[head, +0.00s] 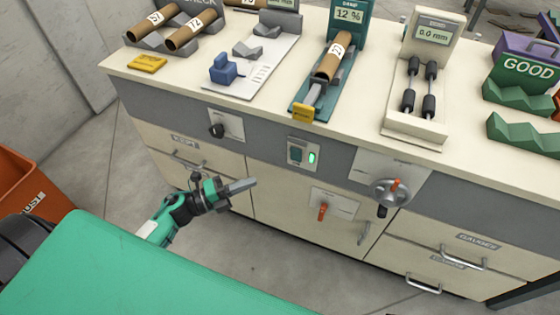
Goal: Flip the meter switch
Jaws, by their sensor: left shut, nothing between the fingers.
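A switch plate (304,155) with a dark green rocker (295,153) and a lit green lamp (312,157) is on the grey front panel of the bench. It sits below the teal damp meter (348,14), whose display reads 12 %. A cardboard tube lies on the meter's cradle. I cannot tell which way the rocker is tipped. My left gripper (248,184) is shut and empty. It is in front of the cabinet doors, lower and to the left of the switch plate, apart from it. My right gripper is not in view.
A black knob (217,130) is left of the switch plate; a handwheel (390,192) is right. A red-handled lever (322,211) is below. Drawer handles stick out of the cabinet. An orange bin (30,190) stands at left. Tubes and gauges fill the benchtop (270,110).

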